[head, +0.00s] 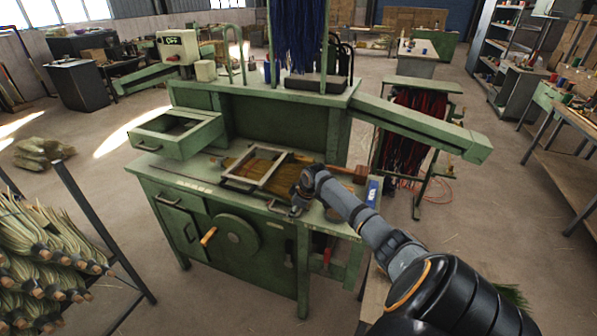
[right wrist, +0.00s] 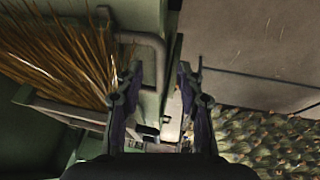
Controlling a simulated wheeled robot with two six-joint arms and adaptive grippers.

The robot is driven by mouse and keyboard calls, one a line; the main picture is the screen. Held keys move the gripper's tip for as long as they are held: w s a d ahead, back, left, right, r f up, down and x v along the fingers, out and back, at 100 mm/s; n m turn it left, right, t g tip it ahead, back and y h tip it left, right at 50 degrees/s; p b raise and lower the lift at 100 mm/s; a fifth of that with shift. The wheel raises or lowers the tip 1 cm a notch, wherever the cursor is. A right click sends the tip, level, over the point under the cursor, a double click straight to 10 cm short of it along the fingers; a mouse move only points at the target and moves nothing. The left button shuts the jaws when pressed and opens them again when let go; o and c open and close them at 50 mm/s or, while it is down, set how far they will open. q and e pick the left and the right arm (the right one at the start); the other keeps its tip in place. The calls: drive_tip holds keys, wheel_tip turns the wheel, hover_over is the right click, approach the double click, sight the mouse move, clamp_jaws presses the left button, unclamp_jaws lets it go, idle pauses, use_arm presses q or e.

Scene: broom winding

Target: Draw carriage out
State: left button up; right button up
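A pale rectangular frame with a bar handle, which looks like the carriage (head: 238,186), lies on the green bench top (head: 195,176), with brown bristles around and behind it. My right gripper (head: 297,210) is at the bench's front edge, to the right of the frame. In the right wrist view my right gripper (right wrist: 158,85) has its two fingers apart, with a strip of green bench between them. A curved grey bar (right wrist: 150,40) and brown bristles (right wrist: 55,55) lie beside the left finger. I cannot tell whether the finger touches the bar. My left gripper is not in view.
An open green drawer box (head: 175,135) juts out at the bench's left. A handwheel (head: 232,237) with an orange handle is on the bench front. A wooden mallet (head: 340,172) lies at the right. A rack of broom bundles (head: 45,245) stands at the front left.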

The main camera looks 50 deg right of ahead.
drive_tip(key=v, duration=0.9)
drive_tip(key=shift+s, duration=0.1)
